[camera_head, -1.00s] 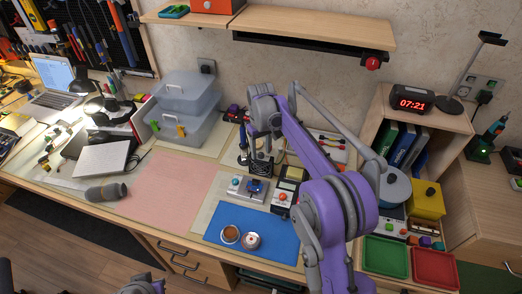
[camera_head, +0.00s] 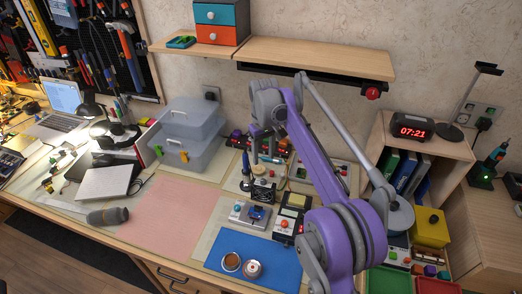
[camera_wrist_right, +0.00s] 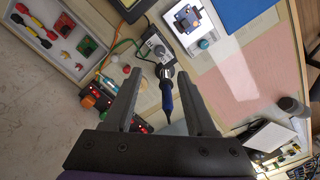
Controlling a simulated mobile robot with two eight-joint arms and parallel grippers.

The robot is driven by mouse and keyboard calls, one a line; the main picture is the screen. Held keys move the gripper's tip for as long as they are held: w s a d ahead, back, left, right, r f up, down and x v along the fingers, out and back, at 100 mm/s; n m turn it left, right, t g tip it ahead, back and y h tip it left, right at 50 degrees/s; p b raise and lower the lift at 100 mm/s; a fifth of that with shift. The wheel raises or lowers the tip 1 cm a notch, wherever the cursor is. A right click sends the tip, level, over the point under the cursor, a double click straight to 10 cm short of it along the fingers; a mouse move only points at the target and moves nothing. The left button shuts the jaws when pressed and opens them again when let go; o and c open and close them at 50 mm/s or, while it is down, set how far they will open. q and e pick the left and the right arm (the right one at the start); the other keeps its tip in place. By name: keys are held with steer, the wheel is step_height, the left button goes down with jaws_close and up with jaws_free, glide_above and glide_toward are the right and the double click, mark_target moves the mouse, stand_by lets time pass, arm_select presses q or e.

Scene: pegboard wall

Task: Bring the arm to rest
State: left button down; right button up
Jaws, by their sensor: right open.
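My right gripper (camera_head: 263,152) hangs at the back of the workbench, in front of the wall, fingers pointing down. In the right wrist view its two fingers (camera_wrist_right: 160,76) are spread apart with nothing gripped. A blue-handled soldering iron (camera_wrist_right: 167,96) shows in the gap between them, beyond the fingers. In the head view a dark stand (camera_head: 263,190) is below the gripper. My purple right arm (camera_head: 318,160) reaches in from the lower right and hides part of the bench. My left gripper is not in view.
Clear plastic boxes (camera_head: 185,150) stand left of the gripper. A wall shelf (camera_head: 320,56) is above it. A wooden cubby with an alarm clock (camera_head: 412,130) stands at right. The blue mat (camera_head: 225,265) holds two small round items. The pink mat (camera_head: 165,220) is bare.

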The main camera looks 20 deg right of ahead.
steer(key=s+r+m+t, duration=0.1)
steer(key=s+r+t, duration=0.2)
steer(key=s, duration=1.3)
steer(key=s+f+m+t, duration=0.1)
steer(key=s+f, duration=0.4)
steer(key=s, duration=0.4)
steer(key=s+f+t+p, duration=0.1)
steer(key=s+f, duration=0.4)
steer(key=s, duration=0.4)
steer(key=shift+s+d+m, duration=0.25)
steer(key=shift+s+m, duration=0.05)
steer(key=shift+m, duration=0.1)
